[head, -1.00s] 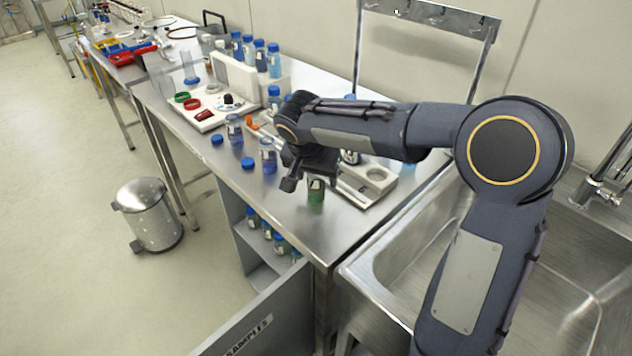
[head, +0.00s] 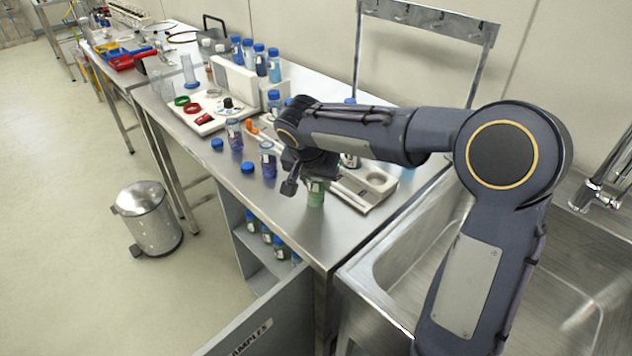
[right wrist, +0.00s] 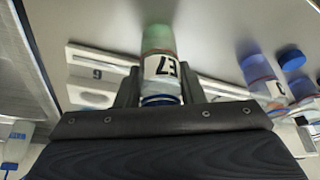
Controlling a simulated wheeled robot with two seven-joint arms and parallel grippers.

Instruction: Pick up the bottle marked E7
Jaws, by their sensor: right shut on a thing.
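The bottle marked E7 (right wrist: 160,68) has a label reading E7, a greenish lower part and a blue ring at its neck in the right wrist view. In the head view its green body (head: 316,196) shows below my right gripper (head: 305,178). In the right wrist view my right gripper (right wrist: 157,92) has a finger on each side of the bottle and is shut on it. The bottle is close to the steel bench top; I cannot tell whether it still touches it. My left gripper is not in view.
Blue and purple bottles (head: 268,160) stand to the left, with loose blue caps (head: 247,168) nearby. The sink (head: 400,270) is at the right. An open cabinet door (head: 265,318) is below the bench.

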